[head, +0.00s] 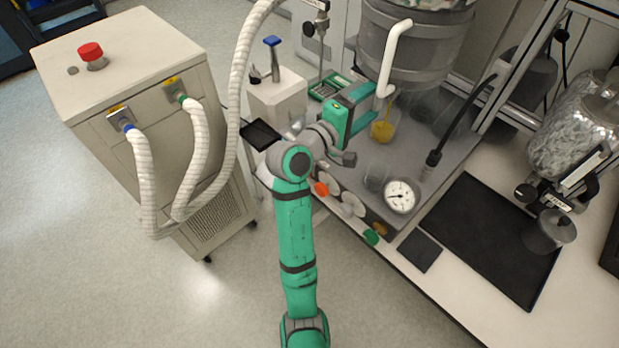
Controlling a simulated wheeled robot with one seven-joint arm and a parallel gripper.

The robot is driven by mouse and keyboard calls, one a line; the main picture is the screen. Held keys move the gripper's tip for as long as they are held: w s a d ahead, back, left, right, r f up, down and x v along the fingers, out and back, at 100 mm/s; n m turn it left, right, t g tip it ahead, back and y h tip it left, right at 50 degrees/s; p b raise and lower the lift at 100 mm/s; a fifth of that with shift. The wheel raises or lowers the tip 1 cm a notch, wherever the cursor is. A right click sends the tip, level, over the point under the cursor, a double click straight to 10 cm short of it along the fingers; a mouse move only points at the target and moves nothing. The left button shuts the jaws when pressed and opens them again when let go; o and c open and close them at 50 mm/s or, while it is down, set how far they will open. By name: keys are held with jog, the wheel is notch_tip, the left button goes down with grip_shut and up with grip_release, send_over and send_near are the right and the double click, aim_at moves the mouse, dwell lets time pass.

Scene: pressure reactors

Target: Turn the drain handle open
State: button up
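My teal arm reaches up from the bottom middle in the head view. Its end, my gripper (373,98), points right, beneath the large grey reactor vessel (415,50). The fingers are small and partly hidden, so I cannot tell whether they are open or touching anything. A white curved pipe (397,45) comes down beside the vessel and ends near the gripper. A yellow part (383,130) shows just below the gripper; I cannot tell if it is a handle or liquid in glass. I cannot clearly make out the drain handle.
A round pressure gauge (400,194) and several knobs line the bench front. A white chiller cabinet (150,110) with ribbed hoses stands left. A white box with a blue-topped lever (273,50) is behind my arm. The floor at lower left is clear.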

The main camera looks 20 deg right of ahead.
jog(key=m, duration=0.9)
jog(key=shift+s+r+m, duration=0.1)
jog(key=shift+r+m, duration=0.1)
jog(key=shift+m, duration=0.1)
jog(key=m, duration=0.3)
jog(key=shift+m, duration=0.4)
jog(key=m, duration=0.3)
jog(key=shift+s+d+m, duration=0.1)
jog(key=shift+s+m, duration=0.05)
jog(key=shift+m, duration=0.25)
jog(key=shift+a+m, duration=0.3)
jog(key=v, duration=1)
jog(key=a+f+n+t+y, duration=0.1)
jog(key=f+n, duration=0.1)
jog(key=f, duration=0.1)
jog(key=a+f+n+t+y, duration=0.1)
jog(key=a+f+n+t, duration=0.1)
jog(key=f, duration=0.2)
jog(key=a+f+n+t+y, duration=0.1)
jog(key=a+f+n+t, duration=0.1)
jog(key=f, duration=0.2)
jog(key=shift+a+f+n+y, duration=0.15)
jog(key=shift+f+n+y, duration=0.05)
jog(key=shift+n+y, duration=0.2)
jog(key=s+a+f+n+t+y, duration=0.2)
jog(key=s+a+f+n+y, duration=0.1)
jog(key=f, duration=0.6)
jog(key=shift+s+a+f+n+y, duration=0.35)
jog(key=shift+a+n+y, duration=0.55)
jog(key=shift+a, duration=1)
